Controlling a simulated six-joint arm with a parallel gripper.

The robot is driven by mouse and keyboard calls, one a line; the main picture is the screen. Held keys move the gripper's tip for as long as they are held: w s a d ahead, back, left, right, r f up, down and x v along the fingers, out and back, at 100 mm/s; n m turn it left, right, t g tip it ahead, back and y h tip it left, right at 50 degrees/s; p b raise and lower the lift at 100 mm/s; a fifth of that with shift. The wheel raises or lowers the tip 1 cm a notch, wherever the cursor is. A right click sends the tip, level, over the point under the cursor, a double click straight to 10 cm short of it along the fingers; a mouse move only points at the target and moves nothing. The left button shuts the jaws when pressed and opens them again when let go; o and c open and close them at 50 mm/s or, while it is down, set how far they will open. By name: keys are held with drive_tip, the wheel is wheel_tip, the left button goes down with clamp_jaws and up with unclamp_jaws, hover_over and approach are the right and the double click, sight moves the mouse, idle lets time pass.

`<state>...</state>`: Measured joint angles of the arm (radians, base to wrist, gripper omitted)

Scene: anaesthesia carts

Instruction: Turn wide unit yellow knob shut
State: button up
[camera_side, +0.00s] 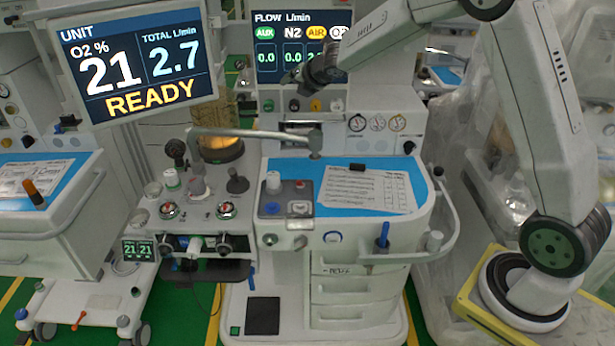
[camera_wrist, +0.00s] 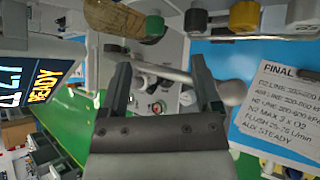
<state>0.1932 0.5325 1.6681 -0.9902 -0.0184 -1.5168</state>
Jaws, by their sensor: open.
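The wide unit (camera_side: 400,230) is the white cart in the middle of the side view. A row of flow knobs sits under its flow screen. The yellow knob (camera_side: 317,104) is small in the side view, just below my gripper (camera_side: 308,80). In the wrist view the yellow knob (camera_wrist: 244,16) is at the top, right of and beyond the right fingertip. My gripper (camera_wrist: 160,72) is open, with nothing held between its fingers. It is apart from the yellow knob. The knob's turn angle cannot be told.
Beside the yellow knob are a green knob (camera_wrist: 154,26), a black knob (camera_wrist: 196,18) and a white knob (camera_side: 338,105). A metal arm (camera_side: 250,133) crosses in front, below the knobs. A paper sheet (camera_side: 365,190) lies on the blue top. A READY monitor (camera_side: 135,60) stands left.

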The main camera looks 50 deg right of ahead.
wheel_tip(320, 180, up, 11)
drive_tip(key=s+d+n+g+h, duration=0.25)
drive_tip(key=n+h, duration=0.35)
drive_tip(key=h, duration=0.5)
approach(315, 107)
drive_tip(key=w+d, duration=0.2)
drive_tip(key=d, duration=0.1)
drive_tip(key=shift+a+f+g, duration=0.2)
drive_tip(key=shift+f+g, duration=0.15)
drive_tip(key=shift+g, duration=0.1)
drive_tip(key=shift+d, duration=0.1)
drive_tip(key=shift+x, duration=3.8)
drive_tip(key=shift+c, duration=0.2)
clamp_jaws()
